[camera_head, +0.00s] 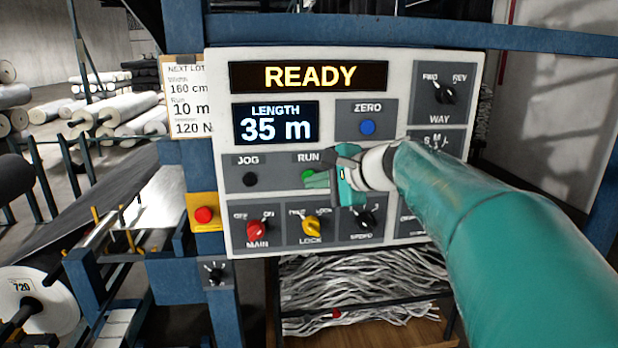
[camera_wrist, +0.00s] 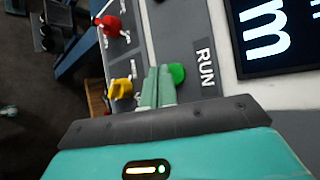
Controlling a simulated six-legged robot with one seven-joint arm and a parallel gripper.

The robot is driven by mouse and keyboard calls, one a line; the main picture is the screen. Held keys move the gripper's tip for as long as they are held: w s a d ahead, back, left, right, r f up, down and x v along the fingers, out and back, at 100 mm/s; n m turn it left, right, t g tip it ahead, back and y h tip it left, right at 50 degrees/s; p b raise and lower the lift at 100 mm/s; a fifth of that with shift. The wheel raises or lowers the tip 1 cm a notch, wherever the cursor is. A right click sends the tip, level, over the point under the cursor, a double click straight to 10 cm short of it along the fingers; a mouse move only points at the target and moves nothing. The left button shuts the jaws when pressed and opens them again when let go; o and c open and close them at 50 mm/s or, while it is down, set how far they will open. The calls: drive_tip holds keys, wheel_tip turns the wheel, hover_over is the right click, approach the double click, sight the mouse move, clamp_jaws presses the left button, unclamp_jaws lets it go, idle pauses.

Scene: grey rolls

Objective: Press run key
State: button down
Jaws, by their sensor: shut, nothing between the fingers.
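The green RUN key (camera_head: 307,175) sits under its RUN label on the white control panel (camera_head: 222,80). In the wrist view the RUN key (camera_wrist: 177,74) shows just beside my closed fingertips. My gripper (camera_head: 312,181) is shut and empty, its fingers pointing at the panel by the RUN key. In the wrist view my gripper (camera_wrist: 158,75) partly overlaps the key's edge; I cannot tell whether it touches. The upper display (camera_head: 307,76) reads READY, and the length display (camera_head: 276,124) reads 35 m.
The black JOG key (camera_head: 250,179) is left of RUN. Below are the red MAIN knob (camera_head: 257,230) and yellow LOCK knob (camera_head: 311,226). A blue ZERO key (camera_head: 367,127) is above right. A red button on a yellow box (camera_head: 204,215) is at the panel's left. A lot card (camera_head: 188,100) hangs beside it.

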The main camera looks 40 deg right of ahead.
drive_tip(key=shift+w+d, duration=0.15)
drive_tip(key=shift+w, duration=0.1)
drive_tip(key=shift+w+d, duration=0.25)
drive_tip(key=shift+w, duration=0.15)
idle(0.7)
drive_tip(key=shift+s, duration=0.1)
drive_tip(key=shift+s+a, duration=0.45)
drive_tip(key=shift+s, duration=0.15)
drive_tip(key=s+a, duration=0.1)
drive_tip(key=s, duration=0.1)
drive_tip(key=s+a, duration=0.1)
drive_tip(key=s, duration=0.1)
drive_tip(key=shift+a, duration=0.4)
drive_tip(key=shift+a, duration=0.1)
idle(0.9)
